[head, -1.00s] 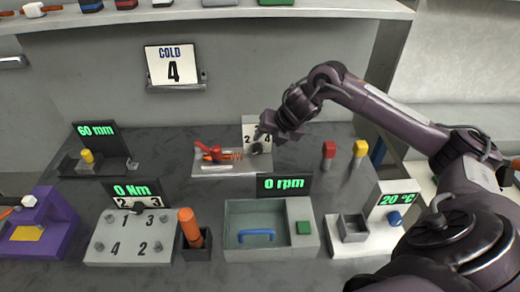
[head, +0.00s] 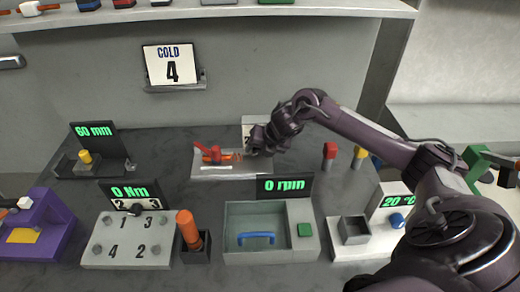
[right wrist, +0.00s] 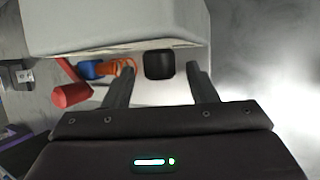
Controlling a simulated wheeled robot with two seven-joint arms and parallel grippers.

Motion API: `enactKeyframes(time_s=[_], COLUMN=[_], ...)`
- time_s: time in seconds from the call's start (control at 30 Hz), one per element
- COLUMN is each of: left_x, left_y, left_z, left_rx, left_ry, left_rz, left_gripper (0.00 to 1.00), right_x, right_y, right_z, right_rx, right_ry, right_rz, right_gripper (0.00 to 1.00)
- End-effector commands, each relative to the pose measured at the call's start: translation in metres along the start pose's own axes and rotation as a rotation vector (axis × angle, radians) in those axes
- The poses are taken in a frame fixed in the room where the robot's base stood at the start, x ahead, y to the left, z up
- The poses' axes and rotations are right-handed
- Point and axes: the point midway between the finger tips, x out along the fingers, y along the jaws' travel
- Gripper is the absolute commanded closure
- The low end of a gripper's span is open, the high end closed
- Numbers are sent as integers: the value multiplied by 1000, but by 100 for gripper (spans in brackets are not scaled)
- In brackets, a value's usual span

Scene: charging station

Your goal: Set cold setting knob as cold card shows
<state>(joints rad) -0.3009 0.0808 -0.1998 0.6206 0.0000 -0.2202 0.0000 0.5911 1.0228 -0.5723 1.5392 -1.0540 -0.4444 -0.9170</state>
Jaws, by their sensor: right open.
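The cold card (head: 172,66), white with "COLD" and a black 4, stands in a holder on the back wall. The upright dial panel (head: 248,121) stands at the back middle of the bench, mostly hidden by my right gripper (head: 258,146). The black knob (right wrist: 159,65) shows in the right wrist view, below the panel edge (right wrist: 120,40) and between the tips of my two open fingers (right wrist: 161,78). I cannot tell whether they touch it. The knob's pointing direction is hidden. My left gripper is not in view.
A red clamp-like tool (head: 214,154) lies on the plate left of the gripper. Red (head: 329,153) and yellow (head: 359,155) blocks on stems stand to the right. The "0 rpm" display (head: 285,186) and grey tray box (head: 272,251) are in front.

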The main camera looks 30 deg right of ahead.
Motion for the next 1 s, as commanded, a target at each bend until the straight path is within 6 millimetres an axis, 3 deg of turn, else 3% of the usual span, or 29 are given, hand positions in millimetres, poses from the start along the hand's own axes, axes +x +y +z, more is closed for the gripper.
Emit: enactKeyframes(time_s=[0.07,0.4,0.67,1.0], left_x=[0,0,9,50], left_y=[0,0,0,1], left_z=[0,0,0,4], left_rx=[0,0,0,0], left_ry=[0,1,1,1], left_rz=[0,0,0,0], left_gripper=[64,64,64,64], right_x=[0,0,2,7], right_y=[0,0,-3,-10], right_z=[0,0,-1,-4], right_rx=[0,0,13,92], right_ry=[0,0,1,1], right_rz=[0,0,30,221], right_gripper=[51,93,93,93])
